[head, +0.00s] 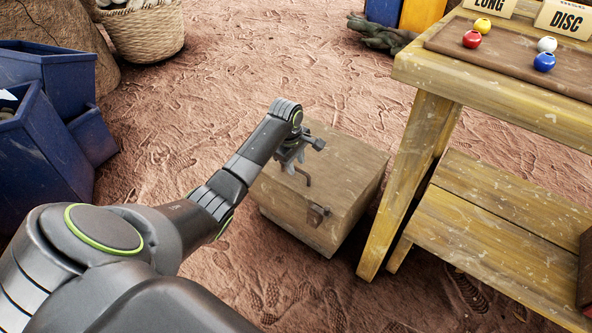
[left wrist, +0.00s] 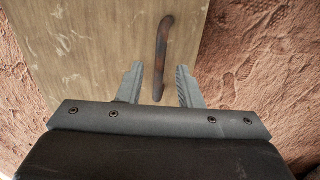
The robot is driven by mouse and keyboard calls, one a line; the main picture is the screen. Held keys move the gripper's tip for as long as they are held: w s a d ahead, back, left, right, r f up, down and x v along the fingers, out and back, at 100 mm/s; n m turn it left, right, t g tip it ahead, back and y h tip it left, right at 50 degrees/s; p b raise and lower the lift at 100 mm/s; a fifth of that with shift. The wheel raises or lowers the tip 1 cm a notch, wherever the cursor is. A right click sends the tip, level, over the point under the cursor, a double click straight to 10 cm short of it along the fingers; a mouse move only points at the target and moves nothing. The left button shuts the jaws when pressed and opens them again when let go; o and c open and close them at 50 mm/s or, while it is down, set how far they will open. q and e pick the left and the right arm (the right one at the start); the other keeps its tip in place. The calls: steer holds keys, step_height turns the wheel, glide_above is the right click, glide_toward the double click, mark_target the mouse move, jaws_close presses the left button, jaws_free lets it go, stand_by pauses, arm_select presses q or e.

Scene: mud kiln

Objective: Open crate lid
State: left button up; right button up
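A wooden crate (head: 345,185) with its lid closed stands on the ground left of the wooden table. A dark metal handle (head: 306,177) is on the lid, and a metal latch (head: 318,214) is on the crate's front. My left gripper (head: 293,165) is over the lid at the handle. In the left wrist view my left gripper (left wrist: 160,84) is open, and the handle (left wrist: 161,58) lies between its fingers, apart from both. The lid (left wrist: 95,50) fills the middle of that view. My right gripper is in neither view.
A wooden table (head: 500,88) with coloured balls on a tray stands to the right, its leg close to the crate. Blue bins (head: 50,135) are at the left. A woven basket (head: 148,32) is at the back. Sandy ground between is free.

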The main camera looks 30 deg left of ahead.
arm_select(q)
steer(key=shift+w+f, duration=0.1)
steer(key=shift+f, duration=0.45)
jaws_close()
